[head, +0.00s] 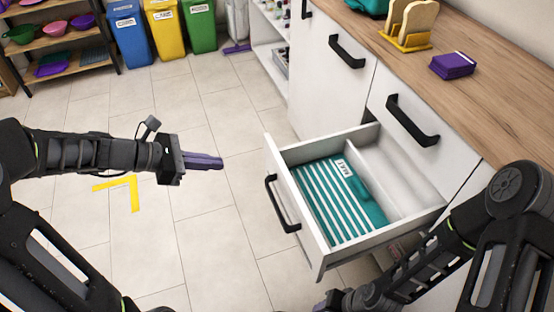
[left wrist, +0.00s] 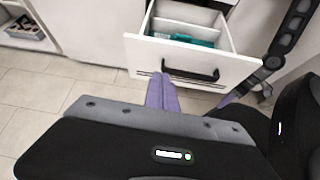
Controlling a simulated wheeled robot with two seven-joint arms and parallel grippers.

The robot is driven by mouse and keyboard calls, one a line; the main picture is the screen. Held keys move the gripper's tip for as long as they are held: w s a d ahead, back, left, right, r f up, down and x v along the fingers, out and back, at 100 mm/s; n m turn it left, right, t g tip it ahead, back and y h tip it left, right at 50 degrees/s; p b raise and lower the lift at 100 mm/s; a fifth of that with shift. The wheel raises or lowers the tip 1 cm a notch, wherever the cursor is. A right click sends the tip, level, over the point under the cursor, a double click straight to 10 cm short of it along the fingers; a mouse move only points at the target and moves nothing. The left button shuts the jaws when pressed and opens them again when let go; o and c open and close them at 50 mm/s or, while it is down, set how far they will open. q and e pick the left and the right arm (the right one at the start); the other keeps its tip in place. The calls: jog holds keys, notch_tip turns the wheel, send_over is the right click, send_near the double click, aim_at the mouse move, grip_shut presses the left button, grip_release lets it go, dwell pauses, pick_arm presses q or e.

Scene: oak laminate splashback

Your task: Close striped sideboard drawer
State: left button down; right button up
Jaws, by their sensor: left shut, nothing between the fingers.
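The white drawer (head: 309,240) of the sideboard stands pulled well out, its black bar handle (head: 281,205) facing my left arm. Inside it lies a teal and white striped item (head: 335,200) with a white label, beside a bare compartment. My left gripper (head: 205,162) is shut and empty, in the air left of the drawer front and apart from it. The left wrist view also shows the drawer front (left wrist: 190,65) and handle (left wrist: 190,73) beyond the purple fingers (left wrist: 162,92). My right gripper (left wrist: 232,97) is low near the drawer's front, mostly hidden, its fingers unclear.
Closed cabinet fronts (head: 330,80) stand beside the drawer. Coloured bins (head: 165,30) and a shelf (head: 60,45) are far back. The tiled floor between is clear.

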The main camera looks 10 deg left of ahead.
pick_arm(q)
jog(key=shift+s+d+r+n+h, duration=0.3)
jog(key=shift+s+d+r, duration=0.05)
jog(key=shift+s+d, duration=0.05)
jog(key=b, duration=0.3)
send_near(278, 164)
notch_tip(278, 164, down, 3)
jog(key=w+d, duration=0.2)
jog(key=d, duration=0.1)
jog(key=w+d, duration=0.1)
jog(key=shift+d+f+b, duration=0.15)
jog(key=shift+f+b, duration=0.1)
jog(key=shift+b, duration=0.15)
jog(key=shift+w+d, duration=0.1)
jog(key=shift+d, duration=0.05)
